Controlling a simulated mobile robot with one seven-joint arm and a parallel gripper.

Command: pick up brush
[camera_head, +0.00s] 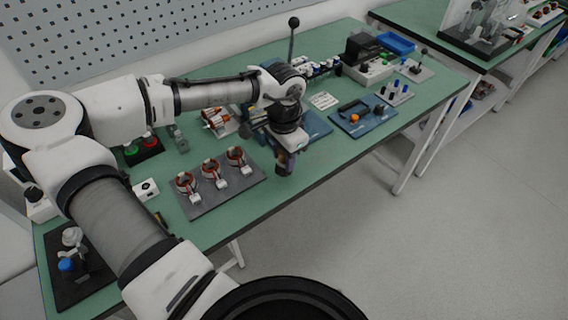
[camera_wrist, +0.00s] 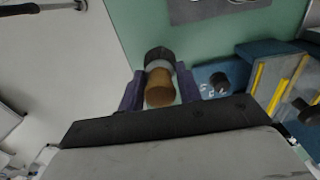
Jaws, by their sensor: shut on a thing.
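The brush (camera_wrist: 160,85) sits between my gripper's two dark purple fingers in the wrist view, with a brown handle and dark bristles at its far end. My gripper (camera_wrist: 160,93) is shut on it. In the head view my gripper (camera_head: 285,162) is at the front edge of the green table (camera_head: 330,150), to the right of the grey plate with stators. The brush is hard to make out there, and I cannot tell whether it touches the table.
A grey plate (camera_head: 225,199) carries three copper-wound stators. Blue mats lie behind my gripper and to its right, the right one (camera_head: 375,122) holding a dark tool. A black lever (camera_head: 292,45) stands at the back. Open floor lies in front of the table.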

